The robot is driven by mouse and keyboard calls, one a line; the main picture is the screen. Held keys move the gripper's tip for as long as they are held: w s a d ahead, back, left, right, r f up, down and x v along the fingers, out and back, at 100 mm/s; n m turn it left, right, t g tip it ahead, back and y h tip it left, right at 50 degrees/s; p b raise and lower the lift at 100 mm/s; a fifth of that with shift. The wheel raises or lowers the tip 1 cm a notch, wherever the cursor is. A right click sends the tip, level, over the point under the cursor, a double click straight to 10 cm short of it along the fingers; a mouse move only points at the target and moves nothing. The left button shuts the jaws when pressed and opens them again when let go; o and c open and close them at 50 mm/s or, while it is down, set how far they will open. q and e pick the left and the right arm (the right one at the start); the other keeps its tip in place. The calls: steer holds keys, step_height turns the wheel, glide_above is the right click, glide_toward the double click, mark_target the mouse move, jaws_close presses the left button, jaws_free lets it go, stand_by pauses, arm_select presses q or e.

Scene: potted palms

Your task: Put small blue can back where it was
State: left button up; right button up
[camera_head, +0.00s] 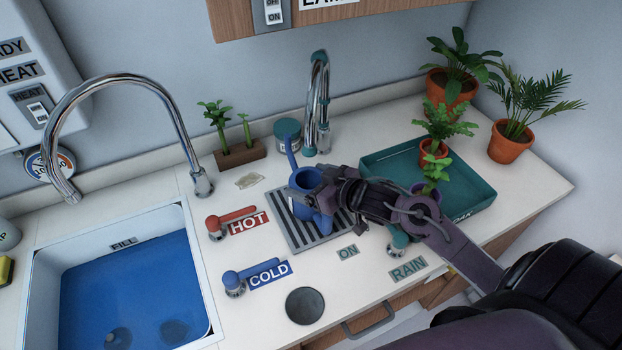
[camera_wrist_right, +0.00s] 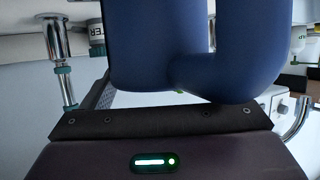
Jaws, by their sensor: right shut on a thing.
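The small blue watering can (camera_head: 306,179) is at the slatted drain grate (camera_head: 279,228) in the middle of the counter. Its thin blue spout points up towards the back. My right gripper (camera_head: 338,190) reaches in from the right and is shut on the can. In the right wrist view the can (camera_wrist_right: 150,50) fills the top middle, close to the gripper. The fingertips are largely hidden, and I cannot tell whether the can touches the grate. My left gripper is out of view.
A sink (camera_head: 205,270) with blue water is at left. HOT (camera_head: 237,220) and COLD (camera_head: 250,276) levers stand beside it. A chrome tap (camera_head: 318,100) and a lidded jar (camera_head: 287,133) are behind the can. A green tray (camera_head: 470,195) with potted plants is at right.

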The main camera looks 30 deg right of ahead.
steer(key=shift+f, duration=0.2)
steer(key=o, duration=1.2)
steer(key=shift+f, duration=0.1)
steer(key=shift+r, duration=0.2)
steer(key=shift+s+d, duration=0.15)
steer(key=shift+s, duration=0.2)
steer(key=v, duration=1.1)
steer(key=shift+b, duration=0.4)
steer(key=shift+s+r, duration=0.1)
steer(key=shift+s, duration=0.05)
